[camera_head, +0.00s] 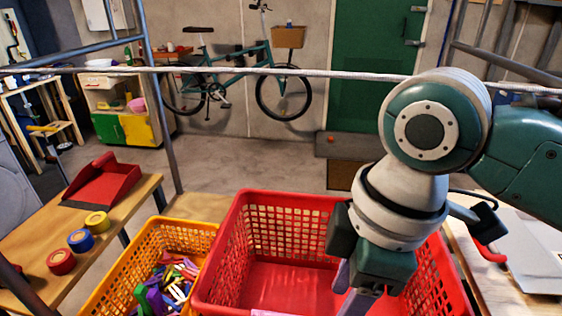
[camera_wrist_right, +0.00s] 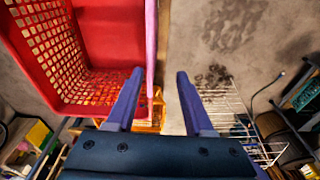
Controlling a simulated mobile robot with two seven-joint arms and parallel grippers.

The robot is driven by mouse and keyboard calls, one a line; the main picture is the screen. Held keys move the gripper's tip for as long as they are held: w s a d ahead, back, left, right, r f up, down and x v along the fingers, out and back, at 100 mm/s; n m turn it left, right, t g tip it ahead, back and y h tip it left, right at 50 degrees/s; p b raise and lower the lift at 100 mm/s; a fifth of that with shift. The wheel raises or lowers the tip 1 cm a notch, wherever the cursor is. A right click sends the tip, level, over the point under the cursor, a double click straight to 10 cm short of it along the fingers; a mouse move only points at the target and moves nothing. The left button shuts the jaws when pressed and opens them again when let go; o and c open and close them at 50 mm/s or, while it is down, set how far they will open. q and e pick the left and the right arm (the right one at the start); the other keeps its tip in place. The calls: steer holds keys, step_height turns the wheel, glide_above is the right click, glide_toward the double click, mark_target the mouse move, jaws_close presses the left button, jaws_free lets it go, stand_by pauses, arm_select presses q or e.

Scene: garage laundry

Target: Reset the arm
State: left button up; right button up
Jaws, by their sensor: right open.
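My right arm comes in from the right in the head view, with its gripper (camera_head: 354,290) pointing down over the right part of the red basket (camera_head: 272,198). In the right wrist view the two purple fingers of this gripper (camera_wrist_right: 159,74) stand apart. A thin pink strip (camera_wrist_right: 151,45) shows between and beyond them; I cannot tell whether it touches a finger. The red basket also shows at the upper left there (camera_wrist_right: 112,35). My left gripper is not in view.
A yellow basket (camera_head: 205,232) with colourful clothespins (camera_head: 168,283) stands left of the red one. A wooden bench (camera_head: 32,233) holds a red dustpan (camera_head: 105,184) and several tape rolls (camera_head: 81,241). A white clothesline (camera_head: 300,72) crosses the view. A bicycle (camera_head: 235,72) stands behind.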

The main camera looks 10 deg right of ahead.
steer(key=s+a+m+y, duration=0.1)
steer(key=s+a+m, duration=0.15)
steer(key=s, duration=0.25)
steer(key=s+d+r+m+t+h+p, duration=0.1)
steer(key=s+d+r+m+t+h, duration=0.15)
steer(key=s+d+m, duration=0.8)
step_height(320, 180, up, 32)
steer(key=w+p, duration=0.1)
steer(key=p, duration=3.1)
steer(key=shift+d+r+n, duration=0.15)
steer(key=shift+d+n, duration=0.05)
steer(key=shift+n, duration=0.2)
steer(key=shift+t, duration=0.25)
